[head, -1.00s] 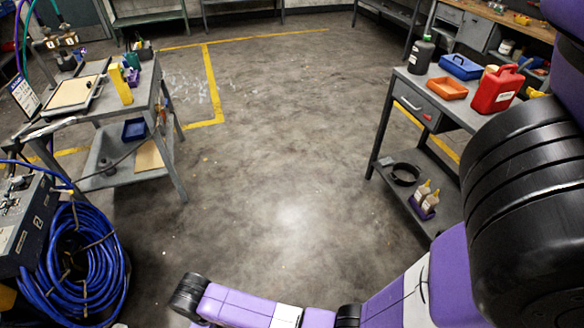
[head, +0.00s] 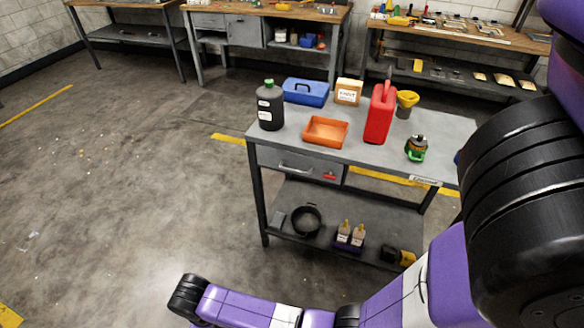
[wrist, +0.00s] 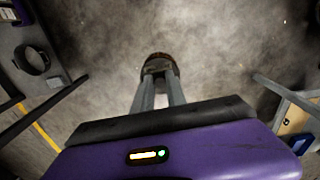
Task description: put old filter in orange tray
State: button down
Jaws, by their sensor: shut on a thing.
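The orange tray (head: 326,132) sits on the grey workbench top, near its front left edge, in the head view. Its visible inside looks empty. My gripper (wrist: 159,72) shows in the wrist view, its two fingers shut on a small dark brown round thing, which looks like the old filter (wrist: 158,60). The fingers hide part of it, and it is held above the bare floor, apart from the tray. My gripper and the filter do not show in the head view.
On the workbench (head: 440,135), a black bottle (head: 270,106), blue box (head: 306,92), cardboard box (head: 348,92), red jug (head: 380,114), yellow funnel (head: 407,99) and green-and-dark item (head: 416,148) surround the tray. A black pan (head: 307,220) lies on the lower shelf.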

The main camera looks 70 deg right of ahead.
aim_at(325, 135)
jog(key=i+z, duration=0.45)
jog(key=i+j+z, duration=0.2)
jog(key=z, duration=0.25)
jog(key=i+j+z, duration=0.4)
jog(key=k+l, duration=0.1)
